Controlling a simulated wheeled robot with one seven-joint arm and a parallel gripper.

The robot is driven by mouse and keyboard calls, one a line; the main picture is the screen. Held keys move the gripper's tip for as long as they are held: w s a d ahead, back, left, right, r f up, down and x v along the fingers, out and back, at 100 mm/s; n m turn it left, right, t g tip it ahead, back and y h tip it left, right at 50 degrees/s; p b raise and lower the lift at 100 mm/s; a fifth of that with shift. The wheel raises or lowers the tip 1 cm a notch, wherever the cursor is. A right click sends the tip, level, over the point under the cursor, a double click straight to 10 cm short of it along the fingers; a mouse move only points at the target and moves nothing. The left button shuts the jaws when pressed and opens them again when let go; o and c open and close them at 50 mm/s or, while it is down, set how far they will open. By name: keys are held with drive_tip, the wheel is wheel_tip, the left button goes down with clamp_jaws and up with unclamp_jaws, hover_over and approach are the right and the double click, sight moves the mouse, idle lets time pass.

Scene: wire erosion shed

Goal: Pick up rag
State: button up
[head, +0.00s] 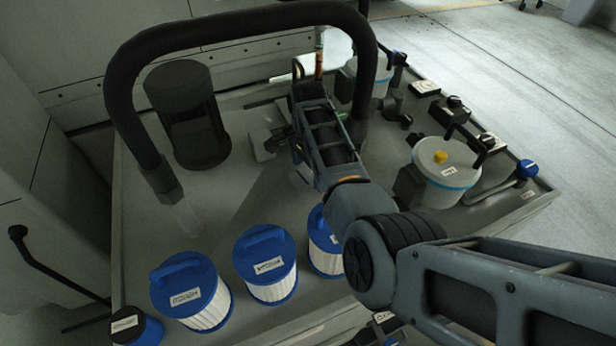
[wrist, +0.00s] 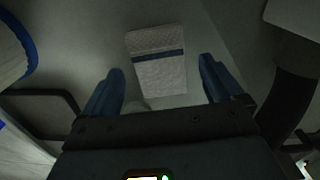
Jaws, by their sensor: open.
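The rag (wrist: 158,62) is a light grey textured cloth, folded into a rectangle with a dark blue stripe across it. In the wrist view it lies flat on the grey surface, at the upper middle. My gripper (wrist: 168,78) is open, with its two blue fingers apart. The rag's lower part shows between the fingers and the rest extends beyond the tips. The fingers do not visibly touch it. In the head view my arm reaches over the tray table (head: 225,205), and I cannot make out the rag for sure there.
Blue-capped filters (head: 265,262) stand along the near side. A dark cylinder (head: 186,112) stands at the back left. A thick black hose (head: 235,18) arches over the table. A white canister (head: 440,172) and several small fittings stand on the right.

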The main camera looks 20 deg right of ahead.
drive_tip(key=shift+f, duration=0.8)
drive_tip(key=shift+c, duration=0.2)
drive_tip(key=c, duration=1.1)
